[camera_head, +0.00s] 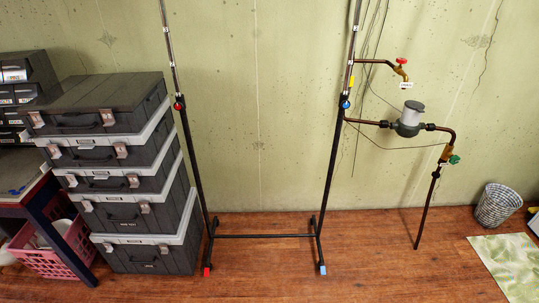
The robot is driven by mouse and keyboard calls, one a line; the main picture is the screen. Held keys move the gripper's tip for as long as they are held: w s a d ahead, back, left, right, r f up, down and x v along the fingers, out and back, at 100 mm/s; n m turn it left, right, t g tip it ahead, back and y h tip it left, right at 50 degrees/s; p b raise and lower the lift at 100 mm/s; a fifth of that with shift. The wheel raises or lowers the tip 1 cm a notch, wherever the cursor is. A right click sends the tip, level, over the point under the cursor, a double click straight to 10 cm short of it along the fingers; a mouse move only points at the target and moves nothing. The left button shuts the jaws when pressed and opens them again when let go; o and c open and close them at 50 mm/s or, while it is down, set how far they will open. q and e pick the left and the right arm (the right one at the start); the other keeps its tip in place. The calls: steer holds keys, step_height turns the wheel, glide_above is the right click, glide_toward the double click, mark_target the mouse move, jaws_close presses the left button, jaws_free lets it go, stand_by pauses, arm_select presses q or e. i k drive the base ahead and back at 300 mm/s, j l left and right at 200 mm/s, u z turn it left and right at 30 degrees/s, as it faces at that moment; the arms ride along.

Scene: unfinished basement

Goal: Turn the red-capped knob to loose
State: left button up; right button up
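A black metal stand with two tall upright poles (194,160) is in front of the green wall. A small red-capped knob (179,104) sits on its left pole where the thin upper tube meets the thicker lower one. A matching blue-capped knob (346,104) sits on the right pole. Both knobs are too small to tell whether they are tight or loose. The left foot has a red end (207,271) and the right foot a blue end (322,270). The poles' tops are cut off by the picture's upper edge. Neither of my grippers is in view.
Stacked grey cases (120,220) stand just left of the stand. A wall tap with a red handle (401,61) and piping with a green handle (454,159) are at right. A wire basket (497,205) and green mat (510,265) lie farther right. Wooden floor in front is clear.

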mark_target(177, 106)
steer(key=i+u, duration=0.1)
steer(key=u, duration=0.4)
steer(key=i+l+u, duration=0.3)
steer(key=i, duration=0.15)
steer(key=i+l+u, duration=0.35)
steer(key=i+l, duration=0.35)
steer(key=i, duration=0.2)
steer(key=i+l, duration=0.35)
steer(key=i, duration=0.15)
